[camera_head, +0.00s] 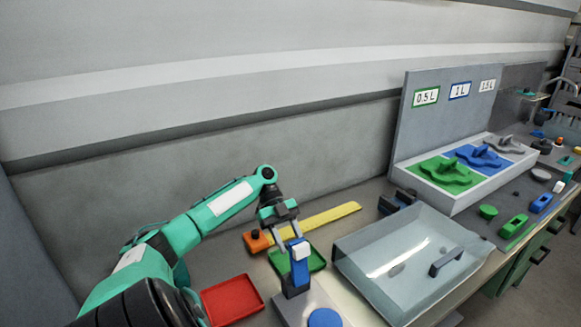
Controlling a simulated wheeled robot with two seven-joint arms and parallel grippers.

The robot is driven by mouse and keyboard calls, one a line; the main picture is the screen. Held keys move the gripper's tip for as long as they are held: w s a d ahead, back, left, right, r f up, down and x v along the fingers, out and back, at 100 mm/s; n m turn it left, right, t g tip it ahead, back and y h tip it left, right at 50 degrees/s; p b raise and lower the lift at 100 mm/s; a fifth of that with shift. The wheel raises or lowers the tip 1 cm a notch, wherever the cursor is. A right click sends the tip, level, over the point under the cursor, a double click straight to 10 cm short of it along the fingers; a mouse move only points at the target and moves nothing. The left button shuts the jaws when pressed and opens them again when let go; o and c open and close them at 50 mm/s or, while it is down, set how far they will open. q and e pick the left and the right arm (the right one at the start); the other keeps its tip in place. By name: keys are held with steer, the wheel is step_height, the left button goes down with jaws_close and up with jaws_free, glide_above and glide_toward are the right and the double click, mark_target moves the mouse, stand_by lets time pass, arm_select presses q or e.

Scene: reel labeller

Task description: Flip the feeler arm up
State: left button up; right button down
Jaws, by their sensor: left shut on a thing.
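My left gripper (287,240) comes down from the left arm and is shut on the upper part of an upright blue-and-white piece (301,258), which looks like the feeler arm. That piece stands upright on a dark block (295,287) at the corner of a light grey base (291,309). A round blue disc (325,318) lies on the same base, cut by the lower picture edge. The fingers partly hide the top of the piece. My right gripper is not in view.
A red tray (232,300) is left of the base and a green tray (314,262) just behind the piece. A yellow strip (330,216) with an orange end lies behind. A clear bin (385,290) with a dark handle is close on the right. A grey wall bounds the back.

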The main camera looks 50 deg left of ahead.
arm_select(q)
steer(key=shift+s+f, duration=0.1)
steer(key=shift+f, duration=0.25)
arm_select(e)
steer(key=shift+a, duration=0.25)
arm_select(q)
steer(key=o, duration=1.2)
steer(key=shift+c, duration=0.2)
steer(key=shift+o, duration=1.2)
steer(key=shift+a, duration=0.2)
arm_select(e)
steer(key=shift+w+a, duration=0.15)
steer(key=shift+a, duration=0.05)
arm_select(q)
steer(key=shift+r, duration=0.15)
steer(key=b+v, duration=0.1)
steer(key=v, duration=1.2)
steer(key=shift+a+b, duration=0.3)
steer(key=shift+b, duration=0.1)
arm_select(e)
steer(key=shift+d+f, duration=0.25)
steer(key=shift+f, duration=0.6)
arm_select(q)
steer(key=shift+r, duration=0.15)
